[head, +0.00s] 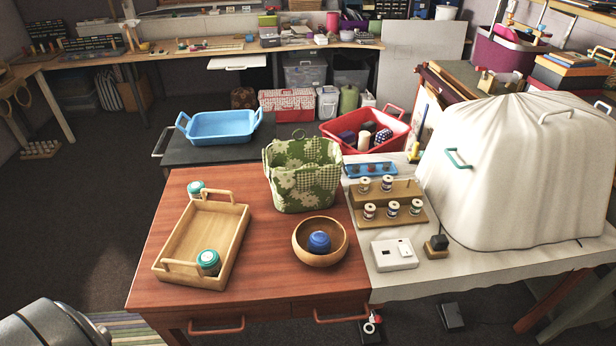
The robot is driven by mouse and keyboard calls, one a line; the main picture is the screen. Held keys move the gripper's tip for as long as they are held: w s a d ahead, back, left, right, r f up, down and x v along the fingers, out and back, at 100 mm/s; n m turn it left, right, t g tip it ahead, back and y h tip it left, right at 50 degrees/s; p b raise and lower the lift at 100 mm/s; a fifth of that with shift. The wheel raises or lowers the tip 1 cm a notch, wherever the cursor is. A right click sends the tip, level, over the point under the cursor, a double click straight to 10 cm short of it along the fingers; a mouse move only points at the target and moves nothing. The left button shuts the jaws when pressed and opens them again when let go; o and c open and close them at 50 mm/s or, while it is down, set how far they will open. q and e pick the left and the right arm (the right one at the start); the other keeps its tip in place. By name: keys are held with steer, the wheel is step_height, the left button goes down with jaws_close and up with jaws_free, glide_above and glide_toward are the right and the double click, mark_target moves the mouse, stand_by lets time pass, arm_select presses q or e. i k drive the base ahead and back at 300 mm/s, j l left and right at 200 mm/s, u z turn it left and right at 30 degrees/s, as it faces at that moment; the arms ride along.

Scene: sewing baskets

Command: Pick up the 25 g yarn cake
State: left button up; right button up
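On the red-brown wooden table (275,280) I see small rounded yarn-like items. One teal item with a pale top (208,260) is at the near right corner of the wooden tray (238,225). A similar, smaller-looking teal item (196,187) shows at the tray's far left corner; I cannot tell whether it is inside or behind the rim. A dark blue ball-like item (319,242) lies in the round wooden bowl (303,256). No weight marking is readable, so I cannot tell which is 25 g. Neither gripper is in view.
A green floral fabric basket (303,178) stands behind the bowl. Thread spools (391,208) sit on a wooden stepped stand to the right, near a large white covered object (520,170). A blue tray (220,128) and red basket (340,122) are behind. The table's near middle is clear.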

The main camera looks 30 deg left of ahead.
mark_target(209, 260)
steer(key=j+u, duration=0.15)
steer(key=u, duration=1.5)
steer(key=j+z, duration=0.2)
steer(key=i+l, duration=0.05)
